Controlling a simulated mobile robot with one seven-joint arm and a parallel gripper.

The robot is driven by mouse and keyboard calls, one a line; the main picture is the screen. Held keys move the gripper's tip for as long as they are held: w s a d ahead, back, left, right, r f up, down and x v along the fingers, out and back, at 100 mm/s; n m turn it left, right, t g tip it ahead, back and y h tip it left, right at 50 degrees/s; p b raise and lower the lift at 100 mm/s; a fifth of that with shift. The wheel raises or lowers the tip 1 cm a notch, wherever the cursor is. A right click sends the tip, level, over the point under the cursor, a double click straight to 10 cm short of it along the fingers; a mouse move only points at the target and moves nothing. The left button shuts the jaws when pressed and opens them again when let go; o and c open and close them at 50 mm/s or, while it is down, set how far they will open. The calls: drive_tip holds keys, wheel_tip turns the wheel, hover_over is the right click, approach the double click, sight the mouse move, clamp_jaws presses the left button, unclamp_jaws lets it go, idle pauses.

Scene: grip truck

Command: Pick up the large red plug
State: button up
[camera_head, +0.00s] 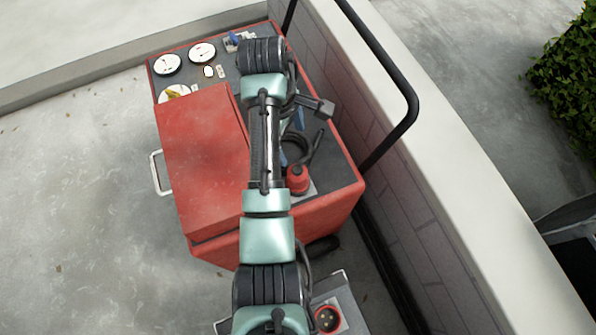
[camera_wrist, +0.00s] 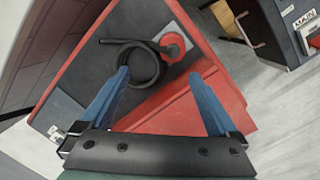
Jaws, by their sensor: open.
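The large red plug (camera_head: 298,180) is on the dark top of the red cart, just right of my arm in the head view. In the wrist view the plug (camera_wrist: 173,43) lies beyond the fingertips, near a pale square plate. A black cable (camera_wrist: 138,62) lies coiled beside it. My gripper (camera_wrist: 159,75) is open, with its two blue fingers apart and nothing between them. The fingers point toward the coil and plug. In the head view my arm partly hides the fingers and part of the coil.
The cart (camera_head: 205,165) has a raised red box section and gauges (camera_head: 202,52) at its far end. A brick wall (camera_head: 345,90) with a black rail (camera_head: 405,100) runs along the right. A red round socket (camera_head: 327,318) sits low near my arm. Concrete floor is clear at left.

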sight(295, 168)
drive_tip(key=shift+s+a+f+n+g, duration=0.1)
drive_tip(key=shift+s+f+n+g, duration=0.3)
drive_tip(key=shift+s+f, duration=0.6)
drive_tip(key=f, duration=0.4)
drive_tip(key=d+f, duration=0.1)
drive_tip(key=f, duration=0.1)
drive_tip(key=shift+s+d+f+b, duration=0.15)
drive_tip(key=shift+f+b, duration=0.1)
drive_tip(key=shift+f, duration=1.2)
drive_tip(key=shift+d+f+b, duration=0.15)
drive_tip(key=shift+f+b, duration=0.05)
drive_tip(key=shift+f, duration=1.25)
clamp_jaws()
